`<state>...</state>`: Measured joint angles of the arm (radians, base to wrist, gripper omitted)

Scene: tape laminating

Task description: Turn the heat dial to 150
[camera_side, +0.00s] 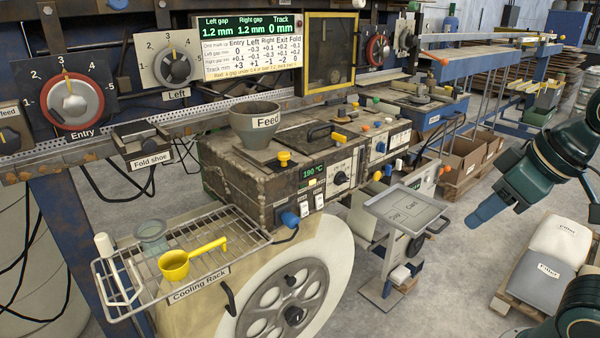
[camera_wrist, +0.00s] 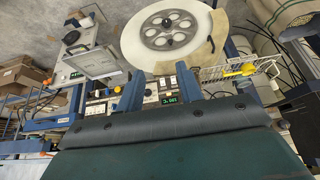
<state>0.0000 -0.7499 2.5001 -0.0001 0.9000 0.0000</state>
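The heater box (camera_side: 240,185) stands in the middle of the side view, with a green display (camera_side: 312,173) reading 190 °C. A black dial (camera_side: 341,178) with a light mark sits right of the display; I take it as the heat dial, though its setting is too small to read. My gripper (camera_side: 478,218) hangs in the air at the right, well apart from the dial. In the wrist view the gripper (camera_wrist: 157,78) has two blue fingers spread apart with nothing between them. The display (camera_wrist: 170,99) shows upside down there, between the fingers.
A grey funnel marked Feed (camera_side: 256,122) stands on the box. A cooling rack (camera_side: 200,262) with a yellow scoop (camera_side: 190,260) is at the front left. A tray stand (camera_side: 408,207) stands between box and gripper.

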